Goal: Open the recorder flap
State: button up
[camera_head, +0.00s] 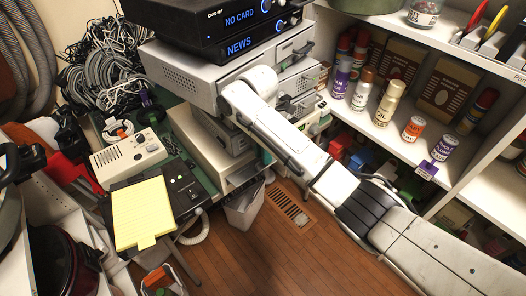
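A light grey recorder (187,78) stands on the bench under a stack of black boxes. Its front faces right, and a panel that looks like its flap (294,46) shows at the upper part of that front. I cannot tell for sure whether the flap is shut. My white arm reaches up from the lower right to the front of the recorder. My gripper (296,84) is close to that front, below the panel. Its fingers are small and partly hidden by my wrist, so I cannot see whether they are open or touch the recorder.
Black boxes (212,28) reading "NO CARD" and "NEWS" sit on top. A shelf (447,120) with bottles and cans stands close on the right. Tangled cables (95,50), a beige device (128,153) and a yellow pad (142,212) are left. A bin (243,208) stands on the wooden floor.

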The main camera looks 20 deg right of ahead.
jog(key=shift+o, duration=0.9)
notch_tip(320, 180, up, 8)
jog(key=p, duration=0.2)
jog(key=shift+w+f+p, duration=0.25)
jog(key=shift+w+p, duration=0.05)
jog(key=shift+p, duration=0.1)
jog(key=shift+a, duration=0.1)
